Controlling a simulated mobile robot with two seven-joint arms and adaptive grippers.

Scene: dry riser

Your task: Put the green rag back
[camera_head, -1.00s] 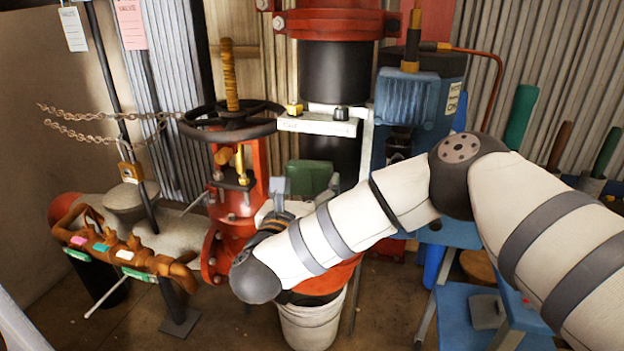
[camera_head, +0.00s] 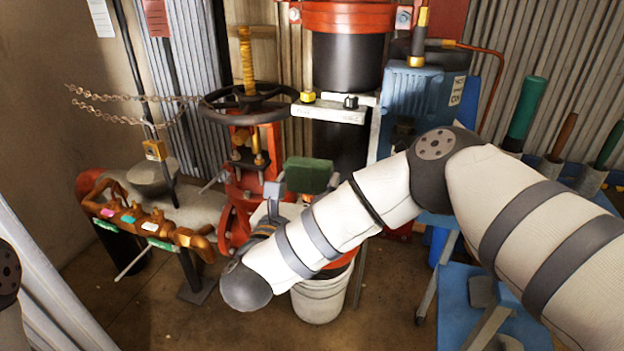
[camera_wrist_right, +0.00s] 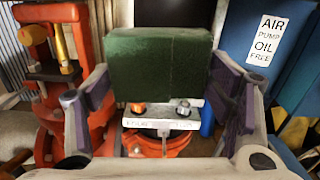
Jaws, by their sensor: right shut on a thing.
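The green rag (camera_head: 310,175) looks like a thick dark green block. In the head view it is in front of the black section of the upright pipe, below the white bracket. My right gripper (camera_head: 303,180) is shut on it and holds it up in the air. In the right wrist view the rag (camera_wrist_right: 158,68) is upright between the two fingers of the gripper (camera_wrist_right: 160,95). My right forearm hides part of the gripper in the head view. My left gripper is out of view.
The white bracket (camera_head: 328,112) with small knobs is on the pipe. A red valve with a dark handwheel (camera_head: 250,103) stands to the left. A white bucket (camera_head: 320,299) is below. A blue pump (camera_head: 420,97) and a blue stand (camera_head: 460,308) are to the right.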

